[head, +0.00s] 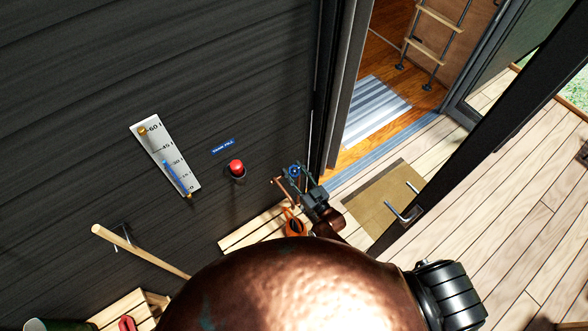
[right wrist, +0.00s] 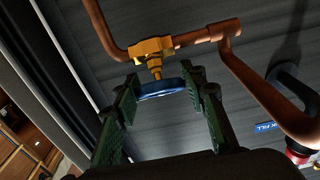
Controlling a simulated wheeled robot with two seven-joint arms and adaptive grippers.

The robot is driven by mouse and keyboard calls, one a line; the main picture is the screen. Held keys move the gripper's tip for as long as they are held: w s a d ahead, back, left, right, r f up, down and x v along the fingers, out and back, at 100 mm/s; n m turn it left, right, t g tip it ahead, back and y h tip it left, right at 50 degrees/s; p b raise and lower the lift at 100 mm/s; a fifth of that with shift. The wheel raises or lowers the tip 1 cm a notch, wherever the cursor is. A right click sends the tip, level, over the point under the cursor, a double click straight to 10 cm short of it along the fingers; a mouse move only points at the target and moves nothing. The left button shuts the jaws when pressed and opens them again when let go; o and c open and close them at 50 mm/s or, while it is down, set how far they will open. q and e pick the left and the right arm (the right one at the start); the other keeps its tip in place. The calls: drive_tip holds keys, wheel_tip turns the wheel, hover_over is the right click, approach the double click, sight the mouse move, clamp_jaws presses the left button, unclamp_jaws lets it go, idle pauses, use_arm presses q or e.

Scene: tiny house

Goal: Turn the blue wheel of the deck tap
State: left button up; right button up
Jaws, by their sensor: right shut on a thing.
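The blue wheel (right wrist: 160,89) sits on the brass deck tap (right wrist: 152,48), which is fixed to a copper pipe (right wrist: 110,25) along the dark wall. In the head view the wheel is a small blue spot (head: 294,170) near the door frame. My right gripper (head: 296,181) is at the wheel. In the right wrist view its green fingers (right wrist: 163,98) stand on either side of the wheel, shut on its rim. The far side of the wheel is hidden. My left gripper is not in view.
A red button (head: 236,168) and a white gauge board (head: 165,155) are on the dark wall to the left. An orange object (head: 295,225) lies below the tap. The open doorway with a striped rug (head: 373,110) is to the right. A wooden handle (head: 138,249) leans at lower left.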

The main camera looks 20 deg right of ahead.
sight(294, 169)
drive_tip(key=shift+m+t+h+p, duration=0.3)
drive_tip(key=shift+m+h+p, duration=0.15)
drive_tip(key=shift+m+h, duration=0.65)
drive_tip(key=o, duration=1.2)
drive_tip(key=shift+r, duration=0.15)
wheel_tip(294, 169, up, 10)
drive_tip(key=shift+f, duration=0.1)
